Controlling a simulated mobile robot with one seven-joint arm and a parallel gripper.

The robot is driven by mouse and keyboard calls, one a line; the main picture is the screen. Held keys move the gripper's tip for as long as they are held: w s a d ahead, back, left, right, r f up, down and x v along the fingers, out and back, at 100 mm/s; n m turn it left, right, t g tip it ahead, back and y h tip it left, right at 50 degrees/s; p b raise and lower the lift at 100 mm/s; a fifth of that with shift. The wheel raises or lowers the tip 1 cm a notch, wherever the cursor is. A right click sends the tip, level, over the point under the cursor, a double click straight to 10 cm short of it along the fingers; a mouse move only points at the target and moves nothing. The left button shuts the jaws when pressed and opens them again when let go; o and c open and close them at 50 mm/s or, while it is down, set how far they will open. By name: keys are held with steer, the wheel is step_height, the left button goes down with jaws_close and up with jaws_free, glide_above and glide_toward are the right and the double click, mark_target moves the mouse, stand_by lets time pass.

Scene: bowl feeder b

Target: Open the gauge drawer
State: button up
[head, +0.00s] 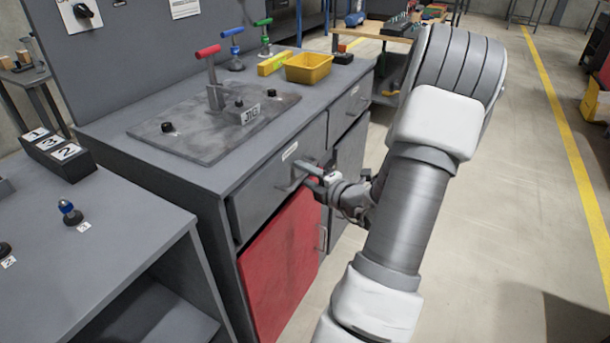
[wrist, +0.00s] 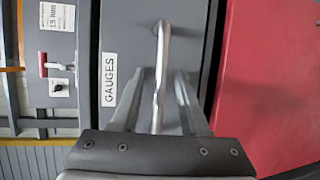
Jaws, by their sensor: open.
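The gauge drawer (head: 254,203) is a grey front in the upper left of the workbench, and it looks shut. Its white label reads GAUGES (wrist: 109,79) in the wrist view. Its metal bar handle (wrist: 162,60) runs up the middle of the wrist view. My gripper (head: 307,175) is at the drawer front in the head view. In the wrist view, my gripper (wrist: 158,78) is open with one finger on each side of the handle. I cannot tell whether either finger touches it. The gripper partly hides the handle in the head view.
A red cabinet door (head: 280,262) is below the drawer. Another grey drawer (head: 350,107) is to the right. A jig plate (head: 185,138) with a red-handled clamp and a yellow bin (head: 308,68) are on the benchtop. A side table (head: 100,250) stands at left. Open floor lies at right.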

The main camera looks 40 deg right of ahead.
jaws_close()
stand_by(1.3)
